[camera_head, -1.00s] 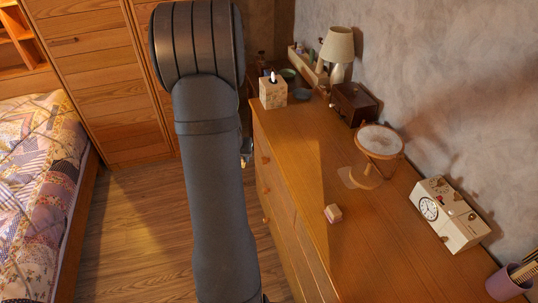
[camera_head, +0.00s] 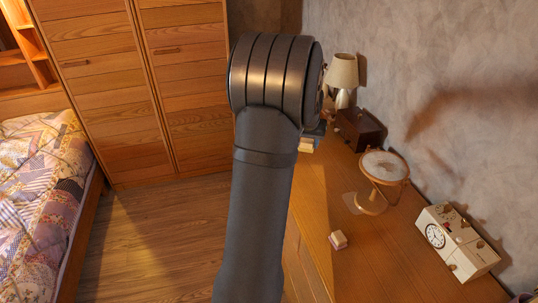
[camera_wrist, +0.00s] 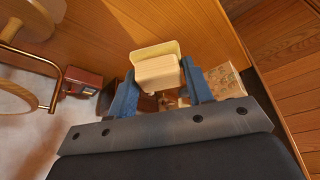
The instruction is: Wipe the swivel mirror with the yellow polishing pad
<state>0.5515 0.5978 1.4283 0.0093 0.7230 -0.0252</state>
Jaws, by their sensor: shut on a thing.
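The swivel mirror (camera_head: 384,165) stands on the dresser, a round pale disc in a wooden frame on a wooden base. Part of its frame also shows at the left edge of the wrist view (camera_wrist: 22,78). My gripper (camera_wrist: 158,85) is shut on the yellow polishing pad (camera_wrist: 155,50), a pale block with a yellow layer on its far side, held between the blue fingers. In the head view the pad (camera_head: 306,146) shows just right of my arm, above the dresser's far left part. It is apart from the mirror.
A small pale block (camera_head: 338,240) lies on the dresser (camera_head: 365,250) in front of the mirror. A white clock box (camera_head: 457,240) stands to the right, a dark box (camera_head: 358,128) and lamp (camera_head: 342,72) behind. A patterned tissue box (camera_wrist: 225,80) shows in the wrist view.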

